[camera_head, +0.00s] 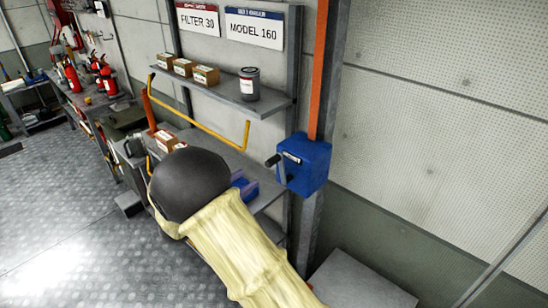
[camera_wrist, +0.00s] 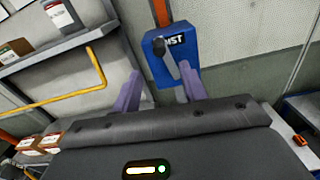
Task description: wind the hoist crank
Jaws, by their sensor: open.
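A grey shelf (camera_head: 272,104) with a dark can (camera_head: 249,84) and small boxes stands left of the hoist. A yellow bent rail (camera_head: 205,126) runs below it. A lower shelf lies behind my wrist. A grey box top (camera_head: 360,284) is below right.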

